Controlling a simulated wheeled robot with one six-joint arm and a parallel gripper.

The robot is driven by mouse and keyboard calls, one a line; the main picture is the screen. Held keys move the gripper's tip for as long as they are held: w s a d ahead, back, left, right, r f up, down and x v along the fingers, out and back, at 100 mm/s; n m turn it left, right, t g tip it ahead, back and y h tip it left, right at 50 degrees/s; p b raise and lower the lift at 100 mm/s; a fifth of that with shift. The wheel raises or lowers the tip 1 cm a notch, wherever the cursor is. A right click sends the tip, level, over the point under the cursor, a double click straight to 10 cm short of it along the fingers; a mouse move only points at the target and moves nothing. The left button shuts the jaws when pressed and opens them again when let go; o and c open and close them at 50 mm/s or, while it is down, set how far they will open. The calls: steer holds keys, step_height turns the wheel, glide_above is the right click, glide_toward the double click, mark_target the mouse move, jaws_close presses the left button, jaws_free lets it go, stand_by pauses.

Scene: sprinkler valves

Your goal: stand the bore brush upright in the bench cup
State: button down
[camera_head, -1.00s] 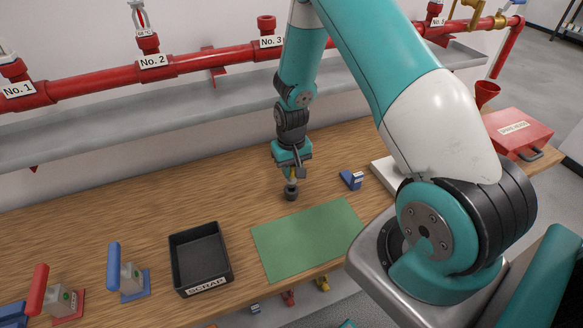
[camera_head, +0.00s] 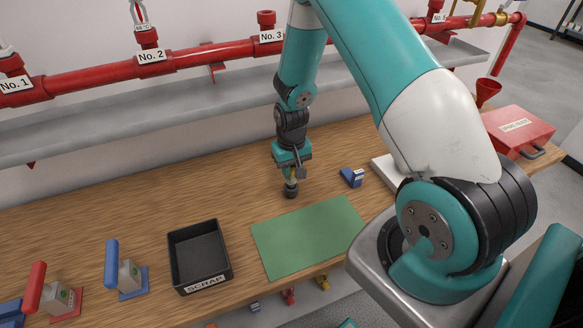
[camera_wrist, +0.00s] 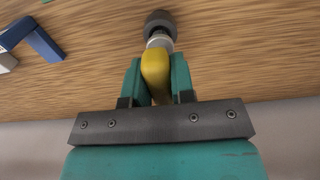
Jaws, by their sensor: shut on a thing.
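My gripper (camera_head: 291,172) is shut on the yellow handle of the bore brush (camera_wrist: 156,72), which sits between the two teal fingers in the wrist view. A pale metal collar (camera_wrist: 159,40) shows beyond the handle. The brush's far end meets a dark round piece, which looks like the bench cup (camera_wrist: 160,20); it also shows in the head view (camera_head: 291,192), directly below my gripper on the wooden bench. The brush looks about upright in the head view. Its bristles are not visible, and how deep it sits in the cup cannot be told.
A green mat (camera_head: 310,237) lies in front of my gripper. A black scrap tray (camera_head: 200,257) stands left of the mat. Red pipework (camera_head: 100,69) runs along the wall behind. The bench left of my gripper is clear.

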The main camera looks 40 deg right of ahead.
steer(key=shift+f+b, duration=0.6)
steer(key=shift+f, duration=0.35)
steer(key=c, duration=0.9)
jaws_free()
steer(key=shift+r, duration=0.1)
steer(key=shift+r, duration=0.1)
step_height(320, 180, up, 8)
steer(key=p, duration=0.6)
